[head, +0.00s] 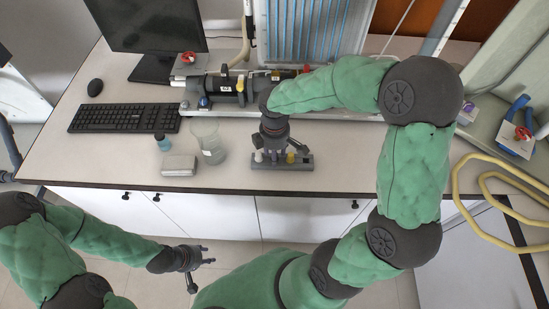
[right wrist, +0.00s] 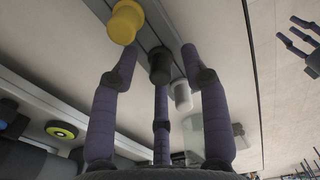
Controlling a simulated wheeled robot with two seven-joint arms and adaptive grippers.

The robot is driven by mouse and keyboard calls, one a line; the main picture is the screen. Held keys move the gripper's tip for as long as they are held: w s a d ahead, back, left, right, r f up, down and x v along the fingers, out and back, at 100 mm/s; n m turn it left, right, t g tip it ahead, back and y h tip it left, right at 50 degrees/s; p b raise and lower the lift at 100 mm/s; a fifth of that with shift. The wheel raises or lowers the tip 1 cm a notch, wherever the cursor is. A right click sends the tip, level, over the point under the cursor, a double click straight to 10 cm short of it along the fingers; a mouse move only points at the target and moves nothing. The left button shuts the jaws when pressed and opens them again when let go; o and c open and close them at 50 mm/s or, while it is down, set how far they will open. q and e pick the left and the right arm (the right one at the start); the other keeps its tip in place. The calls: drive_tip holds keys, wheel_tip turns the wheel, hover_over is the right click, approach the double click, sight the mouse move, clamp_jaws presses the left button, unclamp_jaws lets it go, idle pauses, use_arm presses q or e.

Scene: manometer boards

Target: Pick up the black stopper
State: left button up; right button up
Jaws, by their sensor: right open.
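The black stopper (right wrist: 160,66) stands in the stopper rack, between a yellow stopper (right wrist: 124,22) and a white stopper (right wrist: 181,96) in the right wrist view. My right gripper (right wrist: 159,55) is open, its fingers spread on either side of the black stopper. I cannot tell whether any finger touches it. In the head view the right gripper (head: 274,146) is over the middle of the rack (head: 302,164) and largely hides the black stopper. My left gripper (head: 206,256) is open and empty, low in front of the bench.
Left of the rack stand a glass beaker (head: 209,143), a pale box (head: 179,166) and a small teal-liquid bottle (head: 163,143). Behind it lies a dark pump-like apparatus (head: 235,88). A keyboard (head: 124,118) is at the left. The bench front near the rack is clear.

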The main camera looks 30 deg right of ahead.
drive_tip(key=shift+f, duration=0.35)
drive_tip(key=shift+r, duration=0.1)
drive_tip(key=c, duration=0.9)
